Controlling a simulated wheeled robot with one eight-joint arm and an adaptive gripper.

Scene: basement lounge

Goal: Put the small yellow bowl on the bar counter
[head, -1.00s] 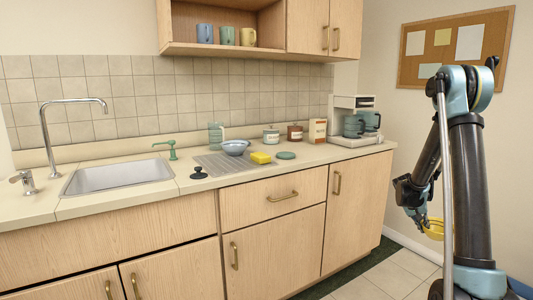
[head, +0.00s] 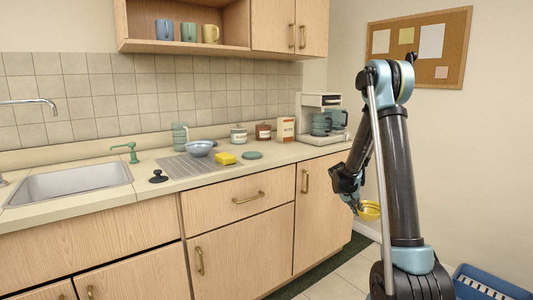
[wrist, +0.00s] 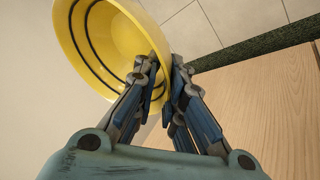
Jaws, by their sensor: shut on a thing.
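The small yellow bowl (head: 370,210) is held in my gripper (head: 356,206), beside my arm and below counter height in the head view. In the wrist view the yellow bowl (wrist: 122,40) shows dark rings, and my gripper (wrist: 165,68) is shut on its rim. The bowl hangs over the tiled floor, near the cabinet front. The counter (head: 95,203) runs along the wall at the left and middle. I cannot tell whether it is the bar counter.
On the counter are a sink (head: 70,183), a blue bowl (head: 199,148) on a drying mat (head: 178,168), a yellow sponge (head: 225,158), canisters (head: 263,132) and a coffee machine (head: 320,122). A blue basket (head: 485,285) lies on the floor at the lower right.

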